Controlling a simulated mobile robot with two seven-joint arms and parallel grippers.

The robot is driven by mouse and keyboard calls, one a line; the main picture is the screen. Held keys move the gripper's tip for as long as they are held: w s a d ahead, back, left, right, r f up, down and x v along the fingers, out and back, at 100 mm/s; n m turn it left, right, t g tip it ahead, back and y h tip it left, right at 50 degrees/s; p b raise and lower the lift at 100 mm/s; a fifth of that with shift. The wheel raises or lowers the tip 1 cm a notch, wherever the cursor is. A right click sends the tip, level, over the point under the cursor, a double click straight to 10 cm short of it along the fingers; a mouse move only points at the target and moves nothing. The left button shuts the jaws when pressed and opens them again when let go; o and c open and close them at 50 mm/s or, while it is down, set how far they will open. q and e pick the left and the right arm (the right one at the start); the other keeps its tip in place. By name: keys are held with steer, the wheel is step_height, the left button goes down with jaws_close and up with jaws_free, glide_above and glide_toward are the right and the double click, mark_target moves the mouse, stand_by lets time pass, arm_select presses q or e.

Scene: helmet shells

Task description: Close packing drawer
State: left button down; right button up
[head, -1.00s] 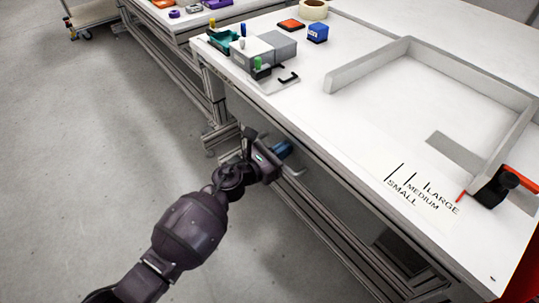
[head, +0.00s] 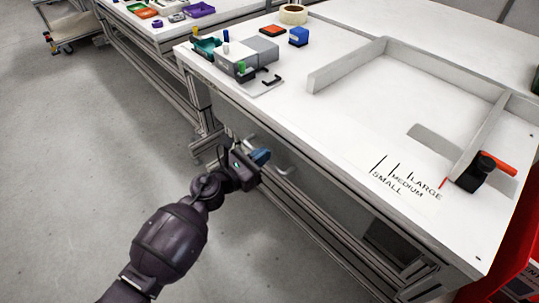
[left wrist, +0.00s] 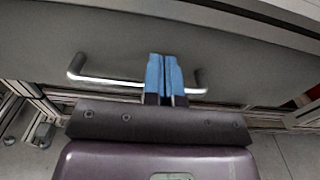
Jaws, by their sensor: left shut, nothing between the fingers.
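The drawer is a grey front panel (left wrist: 110,45) under the white workbench, with a silver bar handle (left wrist: 105,80). In the head view the handle (head: 283,173) shows below the bench's edge, partly behind my left gripper. My left gripper (head: 263,156) is shut and empty, its blue fingertips pointing at the drawer front. In the left wrist view the blue fingers (left wrist: 164,75) are together and overlap the right half of the handle. I cannot tell whether they touch the handle or the panel. How far the drawer stands out is not clear. My right gripper is not in view.
The workbench (head: 350,125) carries grey blocks (head: 240,58), a blue box (head: 298,36), a tape roll (head: 293,14), a low white frame (head: 345,66) and a red-black tool (head: 483,170). A red bin (head: 520,265) stands at lower right. Floor at left is clear.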

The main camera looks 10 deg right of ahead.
arm_select(q)
steer(key=p+v, duration=0.1)
steer(key=v, duration=0.9)
steer(key=shift+s+a, duration=0.25)
steer(key=shift+a, duration=0.1)
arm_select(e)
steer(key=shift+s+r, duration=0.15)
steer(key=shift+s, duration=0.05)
arm_select(q)
steer(key=shift+f, duration=0.15)
